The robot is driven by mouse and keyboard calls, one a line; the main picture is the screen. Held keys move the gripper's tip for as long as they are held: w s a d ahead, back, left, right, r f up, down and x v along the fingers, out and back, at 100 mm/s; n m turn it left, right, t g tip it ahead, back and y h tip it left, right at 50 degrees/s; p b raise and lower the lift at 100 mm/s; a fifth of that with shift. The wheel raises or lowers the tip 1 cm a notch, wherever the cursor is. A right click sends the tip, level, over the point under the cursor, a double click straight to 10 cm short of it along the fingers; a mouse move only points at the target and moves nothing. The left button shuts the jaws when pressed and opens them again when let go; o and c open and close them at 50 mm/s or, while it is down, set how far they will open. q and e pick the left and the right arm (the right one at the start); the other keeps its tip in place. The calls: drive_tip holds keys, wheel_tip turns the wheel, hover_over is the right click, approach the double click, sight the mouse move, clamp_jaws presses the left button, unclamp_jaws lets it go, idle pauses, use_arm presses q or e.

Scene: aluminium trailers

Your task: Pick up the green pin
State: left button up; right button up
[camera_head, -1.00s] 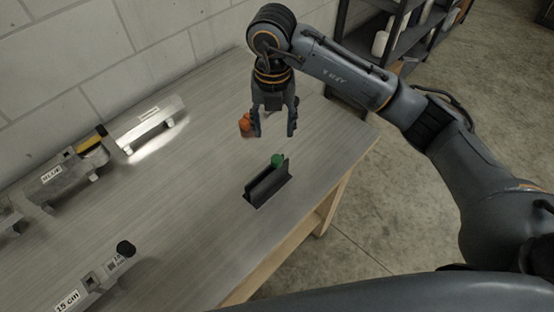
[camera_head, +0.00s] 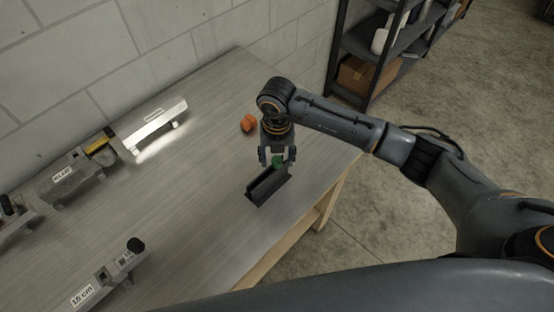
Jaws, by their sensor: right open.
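The green pin (camera_head: 277,161) stands at the far end of a dark slotted holder (camera_head: 266,188) on the table. Only its green top shows. My right gripper (camera_head: 277,164) is open, pointing down, with its fingers on either side of the green top. I cannot tell whether the fingers touch it. My left gripper is not in view.
An orange object (camera_head: 248,123) lies on the table just behind and left of my right gripper. Metal trailer parts (camera_head: 155,125) stand along the wall side, and a labelled piece (camera_head: 108,277) lies at the front left. The table (camera_head: 190,200) is clear in the middle. A shelf (camera_head: 345,60) stands behind.

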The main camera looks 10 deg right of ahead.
clamp_jaws()
drive_tip(key=shift+r, duration=0.1)
